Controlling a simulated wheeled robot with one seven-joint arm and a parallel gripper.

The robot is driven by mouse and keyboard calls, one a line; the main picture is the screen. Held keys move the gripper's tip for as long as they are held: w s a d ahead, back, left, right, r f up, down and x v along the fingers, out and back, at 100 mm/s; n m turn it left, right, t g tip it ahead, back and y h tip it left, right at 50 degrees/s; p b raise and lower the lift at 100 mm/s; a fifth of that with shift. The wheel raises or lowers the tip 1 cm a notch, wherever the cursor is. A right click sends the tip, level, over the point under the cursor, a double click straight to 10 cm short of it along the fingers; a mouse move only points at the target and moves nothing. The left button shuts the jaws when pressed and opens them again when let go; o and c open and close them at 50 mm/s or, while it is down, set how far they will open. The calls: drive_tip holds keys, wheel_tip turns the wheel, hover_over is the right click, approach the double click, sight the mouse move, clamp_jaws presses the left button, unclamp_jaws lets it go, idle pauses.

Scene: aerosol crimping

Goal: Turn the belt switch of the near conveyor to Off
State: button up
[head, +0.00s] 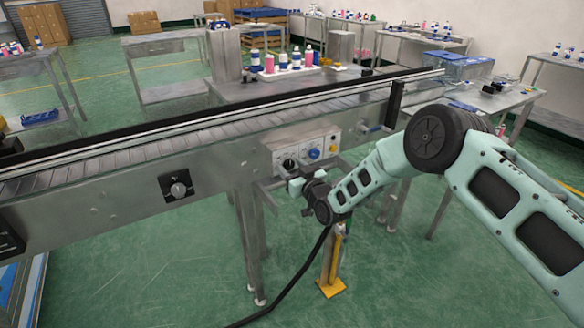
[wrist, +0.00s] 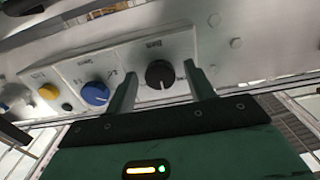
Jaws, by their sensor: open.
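The conveyor's control panel (head: 306,149) is on the side of the near conveyor, with a black knob (head: 288,163) at its left end and a blue knob (head: 314,154) beside it. In the wrist view the black knob (wrist: 160,74) shows between my two fingertips, and the blue knob (wrist: 95,93) is left of them. My gripper (wrist: 161,71) is open, one finger on each side of the black knob. I cannot tell whether the fingers touch it. The lettering is too blurred to read, so the knob's setting is unclear.
A yellow button (wrist: 48,91) sits beyond the blue knob on the panel. A separate dark plate with a round knob (head: 178,189) is further left on the conveyor side. A table with bottles (head: 283,62) stands behind the belt. A yellow-footed post (head: 331,287) stands below my wrist.

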drive_tip(key=c, duration=1)
drive_tip(key=shift+f+n+b, duration=0.1)
drive_tip(key=shift+n+b, duration=0.2)
drive_tip(key=shift+b, duration=0.05)
drive_tip(key=shift+n+b, duration=0.5)
drive_tip(key=shift+b, duration=0.1)
drive_tip(key=n+b, duration=0.3)
drive_tip(key=shift+f, duration=0.15)
drive_tip(key=n+b, duration=0.5)
drive_tip(key=shift+r, duration=0.2)
drive_tip(key=shift+n, duration=0.3)
